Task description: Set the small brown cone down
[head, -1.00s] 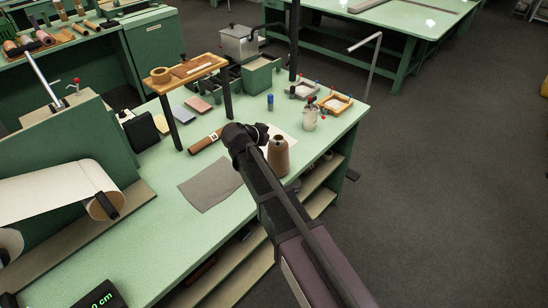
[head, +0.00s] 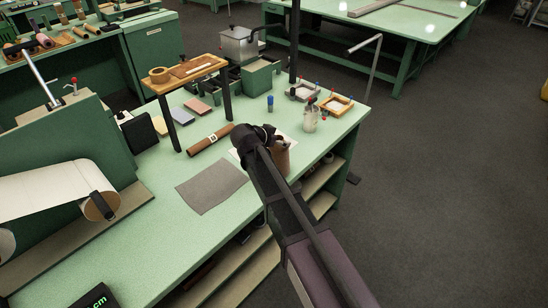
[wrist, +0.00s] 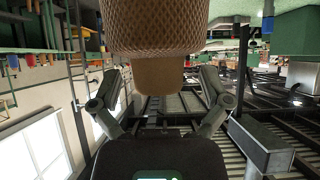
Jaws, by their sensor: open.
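The small brown cone (head: 283,160) stands upright on the green bench near its right edge, partly hidden behind my arm in the head view. In the wrist view its netted brown body (wrist: 158,28) fills the top middle, with its plain tan tip pointing down the picture. My gripper (head: 254,140) is beside the cone in the head view, its fingers hard to make out there. In the wrist view my gripper (wrist: 161,80) is open, one finger on each side of the tan tip, with gaps showing on both sides.
A white sheet (head: 288,138) lies beside the cone. A grey cloth (head: 211,186) and a brown roll (head: 209,140) lie to the left. A pale jar (head: 310,120) and small framed trays (head: 336,104) stand behind.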

